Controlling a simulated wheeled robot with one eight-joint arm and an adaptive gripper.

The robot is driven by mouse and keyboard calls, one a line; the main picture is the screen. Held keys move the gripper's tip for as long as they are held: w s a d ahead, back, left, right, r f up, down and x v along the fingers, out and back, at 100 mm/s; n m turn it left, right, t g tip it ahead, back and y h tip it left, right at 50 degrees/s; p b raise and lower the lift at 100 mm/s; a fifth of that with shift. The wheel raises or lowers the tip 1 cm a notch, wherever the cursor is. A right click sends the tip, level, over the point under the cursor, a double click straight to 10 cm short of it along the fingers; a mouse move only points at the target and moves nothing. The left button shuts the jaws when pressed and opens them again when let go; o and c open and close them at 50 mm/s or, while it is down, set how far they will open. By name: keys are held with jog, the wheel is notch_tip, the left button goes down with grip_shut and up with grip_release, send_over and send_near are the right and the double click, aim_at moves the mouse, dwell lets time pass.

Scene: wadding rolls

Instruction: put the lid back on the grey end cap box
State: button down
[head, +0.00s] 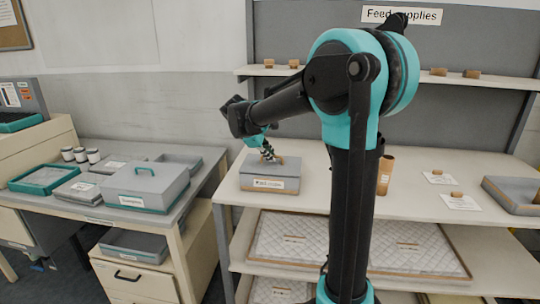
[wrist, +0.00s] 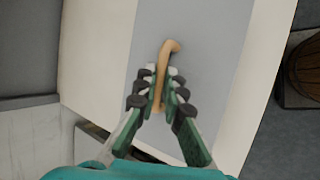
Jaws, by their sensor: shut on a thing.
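A grey box (head: 269,184) with a white label stands at the left end of the workbench. Its flat grey top, with a tan handle, shows under my gripper (head: 268,153). In the wrist view my gripper (wrist: 165,95) is shut on the tan handle (wrist: 163,68), one finger on each side. The handle rises from the grey lid (wrist: 205,45). I cannot tell whether the lid is fully seated on the box, and the label is too small to read.
A side table on the left holds a grey box with a teal handle (head: 140,186), a teal-rimmed tray (head: 43,179) and several small jars. A tan roll (head: 385,174) stands on the workbench right of my arm. Bare workbench (head: 420,215) lies in front of it.

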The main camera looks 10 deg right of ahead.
dwell(0.4)
jog(key=c, duration=1.1)
grip_release()
jog(key=shift+o, duration=0.2)
jog(key=shift+r, duration=0.1)
notch_tip(320, 180, up, 7)
dwell(0.3)
